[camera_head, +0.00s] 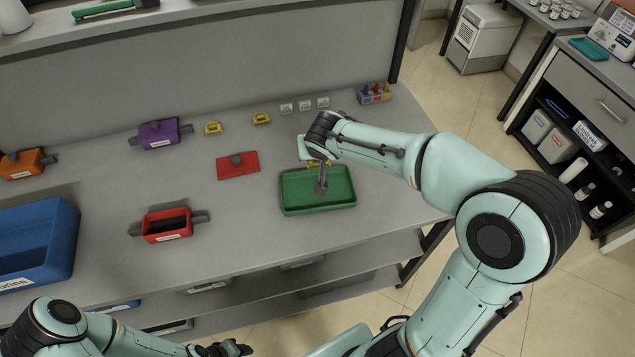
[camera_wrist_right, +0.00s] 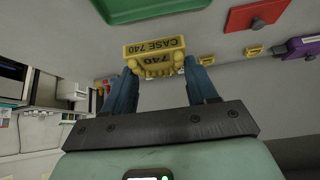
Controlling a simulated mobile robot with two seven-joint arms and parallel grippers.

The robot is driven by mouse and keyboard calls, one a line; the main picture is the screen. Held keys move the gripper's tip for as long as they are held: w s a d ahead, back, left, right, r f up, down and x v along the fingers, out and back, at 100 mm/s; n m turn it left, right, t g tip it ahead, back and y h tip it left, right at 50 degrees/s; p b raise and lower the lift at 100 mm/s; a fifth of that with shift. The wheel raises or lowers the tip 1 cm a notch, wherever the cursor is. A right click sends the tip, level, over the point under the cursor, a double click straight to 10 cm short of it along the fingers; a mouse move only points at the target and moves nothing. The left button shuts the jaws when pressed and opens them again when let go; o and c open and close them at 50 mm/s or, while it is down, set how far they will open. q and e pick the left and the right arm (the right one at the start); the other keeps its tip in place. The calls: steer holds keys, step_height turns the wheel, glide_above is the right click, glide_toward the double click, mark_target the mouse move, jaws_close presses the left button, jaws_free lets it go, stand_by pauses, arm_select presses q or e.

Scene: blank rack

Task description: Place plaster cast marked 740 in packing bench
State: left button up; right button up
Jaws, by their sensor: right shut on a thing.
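The plaster cast marked 740 (camera_wrist_right: 155,58) is a yellow dental-shaped piece reading "CASE 740" in the right wrist view. It sits between the two blue fingers of my right gripper (camera_wrist_right: 160,76), which is shut on it. In the head view a bit of the yellow cast (camera_head: 314,163) shows under my right wrist, by the back edge of the green tray (camera_head: 340,207). My left gripper (camera_head: 235,349) is at the bottom edge of the head view, and its jaws are not clear. The grey bench (camera_head: 100,235) spans the middle.
Two other yellow casts (camera_head: 213,128) (camera_head: 261,118) and several white blocks (camera_head: 304,105) stand at the back. A red lid (camera_head: 238,166), red box (camera_head: 167,225), purple box (camera_head: 159,133), orange box (camera_head: 21,163) and blue bin (camera_head: 35,240) also occupy the bench. Its middle front is clear.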

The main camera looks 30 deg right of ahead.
step_height(320, 180, down, 10)
steer(key=shift+r+b, duration=0.2)
steer(key=shift+b, duration=0.95)
steer(key=shift+w+f, duration=0.1)
steer(key=shift+f, duration=0.4)
step_height(320, 180, down, 4)
steer(key=shift+r+b, duration=0.2)
steer(key=shift+b, duration=0.25)
arm_select(q)
steer(key=shift+g, duration=0.3)
steer(key=s+f, duration=0.3)
steer(key=f, duration=0.1)
steer(key=shift+s, duration=0.4)
steer(key=shift+f, duration=0.1)
arm_select(e)
steer(key=shift+w, duration=0.1)
steer(key=shift+f, duration=0.15)
steer(key=o, duration=0.8)
arm_select(q)
steer(key=shift+s+f, duration=0.1)
arm_select(e)
steer(key=shift+o, duration=0.2)
